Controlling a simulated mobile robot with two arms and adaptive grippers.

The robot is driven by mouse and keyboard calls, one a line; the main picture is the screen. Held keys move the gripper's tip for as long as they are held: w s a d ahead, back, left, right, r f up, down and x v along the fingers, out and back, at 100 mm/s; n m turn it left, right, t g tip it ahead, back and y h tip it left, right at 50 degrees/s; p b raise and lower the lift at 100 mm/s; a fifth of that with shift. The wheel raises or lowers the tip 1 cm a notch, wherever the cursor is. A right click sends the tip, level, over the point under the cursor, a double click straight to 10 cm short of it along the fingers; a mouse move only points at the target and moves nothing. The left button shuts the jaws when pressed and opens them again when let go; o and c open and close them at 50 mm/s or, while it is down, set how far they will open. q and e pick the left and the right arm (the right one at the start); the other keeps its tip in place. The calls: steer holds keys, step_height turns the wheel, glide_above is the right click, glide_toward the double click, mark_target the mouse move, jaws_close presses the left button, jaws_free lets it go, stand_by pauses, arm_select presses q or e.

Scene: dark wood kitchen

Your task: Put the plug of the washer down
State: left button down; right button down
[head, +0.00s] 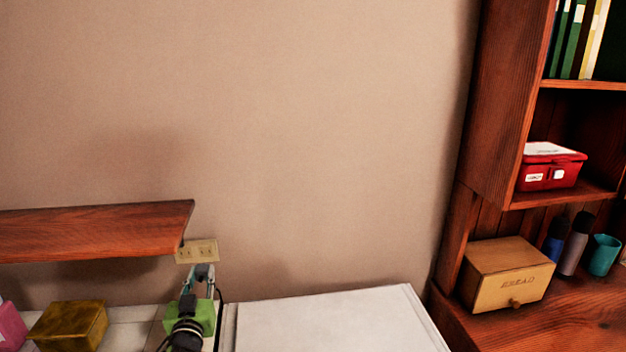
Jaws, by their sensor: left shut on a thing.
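My left gripper (203,272) reaches up from the bottom of the head view, just below the wall socket (197,251). It is shut on the plug of the washer, which is small and mostly hidden by the fingers; I cannot tell whether it touches the socket. A dark cord seems to hang at the gripper's right side. The white top of the washer (330,322) is to the right of the gripper. My right gripper is not in view.
A green box (204,318) stands behind my left arm. A yellow box (70,325) and a pink box (10,326) are at the lower left. A wooden shelf (95,230) juts out left of the socket. A bread box (506,273) stands in the cabinet at right. The washer top is clear.

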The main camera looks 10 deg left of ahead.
arm_select(q)
steer(key=s+d+r+m+h, duration=0.1)
steer(key=s+d, duration=0.4)
steer(key=s, duration=0.3)
steer(key=s+d+r+m+h+b, duration=0.1)
steer(key=s+d+h, duration=0.1)
steer(key=s+d, duration=0.3)
steer(key=s+d+r+h+b, duration=0.1)
steer(key=s+d, duration=0.5)
steer(key=s, duration=0.6)
steer(key=shift+r+m+t, duration=0.3)
steer(key=shift+r+m, duration=0.1)
steer(key=shift+r, duration=0.2)
